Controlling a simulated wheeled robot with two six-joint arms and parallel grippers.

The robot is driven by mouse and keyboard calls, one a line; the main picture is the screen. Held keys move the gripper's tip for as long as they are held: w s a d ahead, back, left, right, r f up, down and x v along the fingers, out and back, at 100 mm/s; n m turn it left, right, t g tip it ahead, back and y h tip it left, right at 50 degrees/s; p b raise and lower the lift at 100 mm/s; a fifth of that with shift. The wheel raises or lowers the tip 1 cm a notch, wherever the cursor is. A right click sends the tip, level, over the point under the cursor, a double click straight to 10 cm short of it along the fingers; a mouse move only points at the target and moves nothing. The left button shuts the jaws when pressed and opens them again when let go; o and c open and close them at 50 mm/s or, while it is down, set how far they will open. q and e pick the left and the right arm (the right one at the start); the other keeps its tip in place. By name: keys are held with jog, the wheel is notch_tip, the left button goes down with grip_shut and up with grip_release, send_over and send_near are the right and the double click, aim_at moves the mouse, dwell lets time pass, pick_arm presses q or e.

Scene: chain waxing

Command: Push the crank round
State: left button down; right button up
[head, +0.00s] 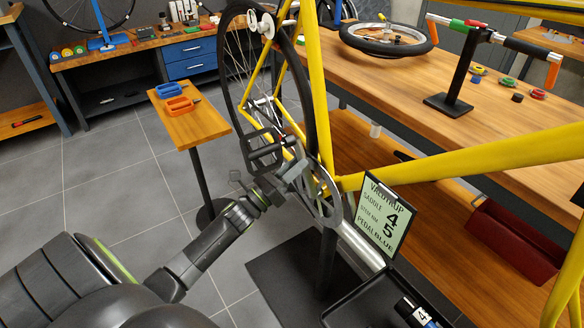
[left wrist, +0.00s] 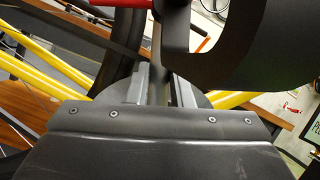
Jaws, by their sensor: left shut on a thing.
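The yellow bike frame (head: 410,165) stands at the centre and right, with the grey chainring (head: 333,208) low on it. A dark pedal (head: 264,152) sticks out to the left of the chainring. My left gripper (head: 291,177) is just below the pedal, against the crank, and its fingers partly hide the crank. In the left wrist view the gripper (left wrist: 156,88) is shut on a narrow bar that looks like the crank (left wrist: 158,55). A large dark curved part fills the upper right there. My right gripper is not in view.
A sign card (head: 384,217) stands just right of the chainring, above a dark tray (head: 375,300). A long workbench (head: 400,85) lies behind the bike. Grey floor is clear at left.

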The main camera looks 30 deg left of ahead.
pick_arm(q)
jog(key=shift+s+d+r+m+g+h+b, duration=0.1)
jog(key=shift+s+d+m+g+h+b, duration=0.3)
jog(key=shift+m, duration=0.7)
jog(key=shift+s+d+r+m+g+h+b, duration=0.15)
jog(key=shift+d+m+h+b, duration=0.45)
jog(key=shift+m, duration=0.5)
jog(key=shift+s+d+r+m+g+h+b, duration=0.15)
jog(key=shift+d+m+g+h+b, duration=0.15)
jog(key=shift+d+m+h, duration=0.6)
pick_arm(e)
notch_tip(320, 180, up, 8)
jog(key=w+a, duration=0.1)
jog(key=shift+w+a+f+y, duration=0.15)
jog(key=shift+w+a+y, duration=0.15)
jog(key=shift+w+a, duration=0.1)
pick_arm(q)
jog(key=shift+a+f+y, duration=0.1)
jog(key=shift+a+y, duration=0.1)
jog(key=shift+y, duration=0.1)
jog(key=c, duration=1.3)
grip_release()
